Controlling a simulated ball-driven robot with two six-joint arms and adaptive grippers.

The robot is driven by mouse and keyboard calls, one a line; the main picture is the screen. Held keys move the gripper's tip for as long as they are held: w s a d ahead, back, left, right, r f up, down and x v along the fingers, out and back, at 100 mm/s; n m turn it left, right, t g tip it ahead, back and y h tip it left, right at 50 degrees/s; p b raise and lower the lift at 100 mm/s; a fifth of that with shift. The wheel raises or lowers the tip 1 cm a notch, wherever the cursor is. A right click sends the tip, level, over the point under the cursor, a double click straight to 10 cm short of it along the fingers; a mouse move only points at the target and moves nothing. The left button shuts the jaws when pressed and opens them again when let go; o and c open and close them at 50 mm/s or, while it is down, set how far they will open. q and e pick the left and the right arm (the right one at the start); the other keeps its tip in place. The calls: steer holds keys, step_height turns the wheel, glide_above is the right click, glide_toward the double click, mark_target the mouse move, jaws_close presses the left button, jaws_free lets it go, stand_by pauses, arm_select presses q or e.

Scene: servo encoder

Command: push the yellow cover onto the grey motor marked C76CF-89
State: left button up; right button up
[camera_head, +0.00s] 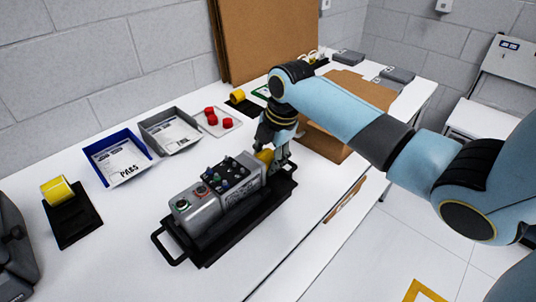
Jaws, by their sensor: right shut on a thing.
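The grey motor (203,212) lies in a black tray with handles in the middle of the table. It has coloured connectors on top and a label on its side, too small to read. The yellow cover (264,156) is at the motor's far right end, partly hidden by my right gripper (279,161). My right gripper points down there and is shut on the yellow cover. I cannot tell whether the cover touches the motor or how far it is on. My left gripper is not in view.
A blue bin (118,181), a grey bin (144,133) and a white tray with red caps (210,121) stand behind. A yellow roll on a black stand (57,190) is at left. A cardboard box (318,146) is close to my right gripper. The front white tabletop is clear.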

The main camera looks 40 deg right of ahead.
steer(key=shift+a, duration=0.2)
stand_by(0.6)
steer(key=o, duration=0.8)
steer(key=shift+r, duration=0.1)
steer(key=shift+r, duration=0.35)
steer(key=v, duration=1.1)
steer(key=shift+s, duration=0.15)
